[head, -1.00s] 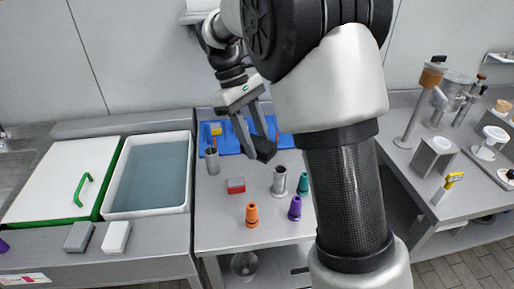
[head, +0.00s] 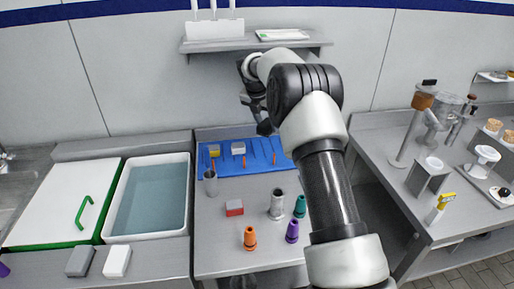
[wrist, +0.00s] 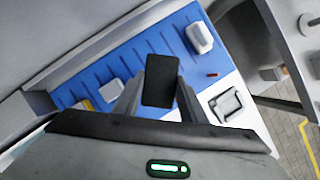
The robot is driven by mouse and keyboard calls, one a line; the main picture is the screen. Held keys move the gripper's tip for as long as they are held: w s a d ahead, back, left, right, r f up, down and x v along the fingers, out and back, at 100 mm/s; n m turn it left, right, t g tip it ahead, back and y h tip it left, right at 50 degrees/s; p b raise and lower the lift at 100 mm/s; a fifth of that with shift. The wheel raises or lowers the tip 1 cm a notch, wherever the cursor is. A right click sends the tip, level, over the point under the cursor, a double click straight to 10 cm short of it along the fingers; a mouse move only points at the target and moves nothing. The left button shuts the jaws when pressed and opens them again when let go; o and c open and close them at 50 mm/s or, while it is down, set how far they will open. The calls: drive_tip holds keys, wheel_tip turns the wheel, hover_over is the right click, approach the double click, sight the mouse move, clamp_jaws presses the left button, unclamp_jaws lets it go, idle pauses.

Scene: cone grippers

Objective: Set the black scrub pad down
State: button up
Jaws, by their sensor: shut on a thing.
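The black scrub pad (wrist: 161,80) is a dark rectangular block held between the two fingers of my gripper (wrist: 160,92) in the wrist view. My gripper (head: 260,118) is shut on it. In the head view the pad (head: 265,128) hangs at the gripper's tip, near the back right of the blue ribbed mat (head: 230,168), partly beside my arm. In the wrist view the blue mat (wrist: 140,62) shows behind the pad, with a gap I cannot measure. A pale block (head: 238,148) and a yellow-and-grey block (head: 214,150) lie on the mat.
A grey cup (head: 210,182), a red-and-grey block (head: 235,208), a metal cylinder (head: 277,205) and orange (head: 250,238), purple (head: 292,231) and teal (head: 300,206) cones stand in front of the mat. A water basin (head: 150,198) is left. A wall shelf (head: 256,42) is above.

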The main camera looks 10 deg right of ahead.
drive_tip(key=w+d+f+n+y, duration=0.1)
drive_tip(key=w+d+n, duration=0.2)
drive_tip(key=w+d, duration=0.1)
drive_tip(key=shift+t, duration=0.3)
wheel_tip(320, 180, down, 10)
drive_tip(key=shift+w+r, duration=0.1)
drive_tip(key=shift+f+n, duration=0.2)
drive_tip(key=shift+n, duration=0.1)
drive_tip(key=o, duration=1.1)
